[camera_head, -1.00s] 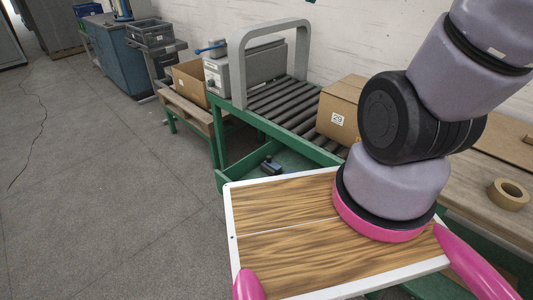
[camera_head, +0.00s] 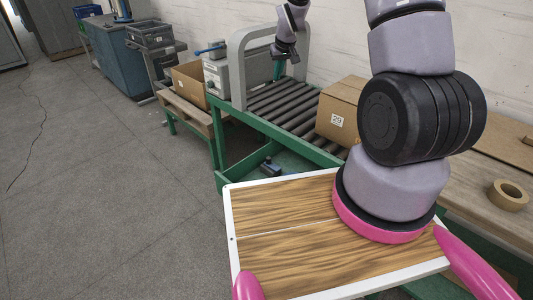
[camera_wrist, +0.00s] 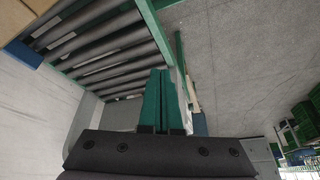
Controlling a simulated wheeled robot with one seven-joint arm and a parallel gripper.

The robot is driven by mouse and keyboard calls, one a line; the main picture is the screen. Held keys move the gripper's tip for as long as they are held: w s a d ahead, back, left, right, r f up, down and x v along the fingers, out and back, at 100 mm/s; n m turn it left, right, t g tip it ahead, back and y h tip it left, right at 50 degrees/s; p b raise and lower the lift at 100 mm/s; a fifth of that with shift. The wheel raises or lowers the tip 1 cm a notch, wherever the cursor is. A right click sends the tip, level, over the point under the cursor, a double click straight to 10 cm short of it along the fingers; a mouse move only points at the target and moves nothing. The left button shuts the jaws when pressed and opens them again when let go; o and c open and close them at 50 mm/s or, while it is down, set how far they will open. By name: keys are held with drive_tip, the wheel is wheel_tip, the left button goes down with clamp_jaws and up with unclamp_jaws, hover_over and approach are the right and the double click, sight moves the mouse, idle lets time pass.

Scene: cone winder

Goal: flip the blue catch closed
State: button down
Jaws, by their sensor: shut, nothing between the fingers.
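The blue catch (camera_head: 210,49) is a small blue lever on the grey box-shaped unit (camera_head: 217,75) at the far end of the roller conveyor. It sticks out to the left; its exact angle is too small to tell. My gripper (camera_head: 278,72) hangs with its green fingers down over the rollers, beside the grey arch and right of the catch, apart from it. In the wrist view my gripper (camera_wrist: 164,72) shows its fingers together, with nothing between them. A small blue patch right of the fingers there cannot be identified for certain.
A grey arch (camera_head: 303,50) spans the roller conveyor (camera_head: 288,102). A cardboard box (camera_head: 338,110) sits on the rollers, and another open carton (camera_head: 190,82) stands left of the grey unit. A tape roll (camera_head: 508,195) lies at right.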

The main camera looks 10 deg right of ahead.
wheel_tip(320, 180, down, 17)
drive_tip(key=w+a+n, duration=0.1)
drive_tip(key=w, duration=0.1)
drive_tip(key=n+g, duration=0.1)
drive_tip(key=n, duration=0.1)
hover_over(273, 164)
drive_tip(key=a, duration=0.2)
wheel_tip(273, 164, down, 14)
drive_tip(key=shift+d, duration=0.25)
drive_tip(key=shift+w+r, duration=0.1)
drive_tip(key=x, duration=1)
drive_tip(key=shift+a, duration=0.15)
drive_tip(key=shift+s+d, duration=0.5)
drive_tip(key=shift+s, duration=0.25)
drive_tip(key=shift+s+d, duration=0.45)
drive_tip(key=shift+s, duration=0.3)
drive_tip(key=shift+s+d, duration=0.5)
drive_tip(key=shift+s, duration=0.3)
